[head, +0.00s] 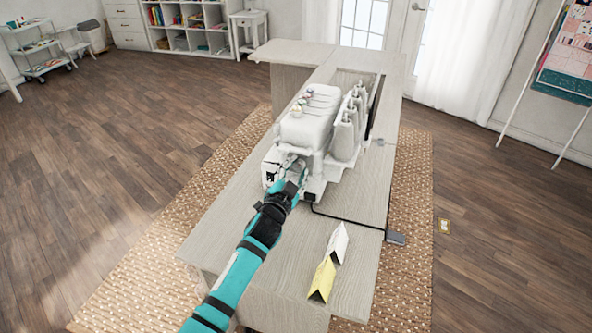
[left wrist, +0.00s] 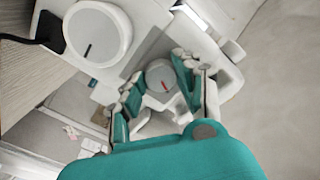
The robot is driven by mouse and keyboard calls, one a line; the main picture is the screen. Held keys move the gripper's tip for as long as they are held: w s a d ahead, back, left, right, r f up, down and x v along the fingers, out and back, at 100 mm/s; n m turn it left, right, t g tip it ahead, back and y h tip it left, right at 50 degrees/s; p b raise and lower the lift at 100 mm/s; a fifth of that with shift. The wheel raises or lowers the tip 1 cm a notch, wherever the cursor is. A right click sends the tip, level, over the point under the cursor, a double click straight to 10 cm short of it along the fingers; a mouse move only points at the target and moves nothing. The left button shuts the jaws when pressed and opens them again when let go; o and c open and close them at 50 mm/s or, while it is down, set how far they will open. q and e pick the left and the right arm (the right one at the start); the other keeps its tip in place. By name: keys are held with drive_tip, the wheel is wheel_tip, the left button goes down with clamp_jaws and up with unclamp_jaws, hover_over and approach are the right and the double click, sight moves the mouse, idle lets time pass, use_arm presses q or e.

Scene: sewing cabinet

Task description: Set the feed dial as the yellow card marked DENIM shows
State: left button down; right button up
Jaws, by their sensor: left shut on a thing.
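The white sewing machine (head: 308,128) stands on the cabinet. My left gripper (head: 293,172) is at its near end. In the left wrist view a small grey round dial (left wrist: 158,72) with a red mark sits between the fingers of the left gripper, which is shut on it. A larger white dial (left wrist: 98,30) with a black mark is beside it, untouched. I cannot tell from labels which is the feed dial. A folded yellow card (head: 322,280) stands near the front of the cabinet top; its print is too small to read. My right gripper is out of view.
A folded white card (head: 338,242) stands behind the yellow one. A black cord runs from the machine to a small grey box (head: 396,238) at the cabinet's right edge. The cabinet top (head: 225,240) is bare left of my arm.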

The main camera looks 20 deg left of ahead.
use_arm(q)
drive_tip(key=shift+m, duration=0.5)
drive_tip(key=c, duration=0.9)
unclamp_jaws()
drive_tip(key=shift+c, duration=0.2)
drive_tip(key=shift+s, duration=0.1)
drive_tip(key=s, duration=1.2)
drive_tip(key=shift+a, duration=0.25)
drive_tip(key=shift+f, duration=0.1)
